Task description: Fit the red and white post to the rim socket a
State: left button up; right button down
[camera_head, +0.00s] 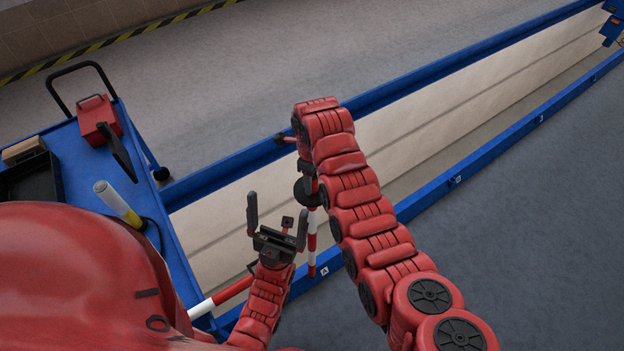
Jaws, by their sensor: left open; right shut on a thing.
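The red and white post (312,241) hangs roughly upright in front of the pit's near blue rim. My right gripper (307,190) is shut on its upper part, partly hidden by my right arm. The post's lower end is close to the rim beside the label A (324,271). Socket a itself is not clearly visible, and I cannot tell whether the post touches it. My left gripper (277,218) is open and empty, just left of the post, with its fingers pointing up and away.
Another red and white bar (220,297) slants behind my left arm. A blue cart (173,262) at the left carries a red case (97,121), a black tray (32,181) and a yellow and white cylinder (118,203). The long pit (440,120) has blue rims. Floor beyond is clear.

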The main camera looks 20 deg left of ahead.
jog(key=shift+f, duration=0.25)
jog(key=shift+c, duration=2)
grip_release()
jog(key=shift+f, duration=0.1)
jog(key=shift+r+b, duration=0.3)
notch_tip(320, 180, up, 4)
jog(key=shift+w+f, duration=0.1)
jog(key=shift+f, duration=0.15)
notch_tip(320, 180, up, 8)
jog(key=p, duration=0.3)
jog(key=shift+d, duration=0.1)
jog(key=shift+r, duration=2.65)
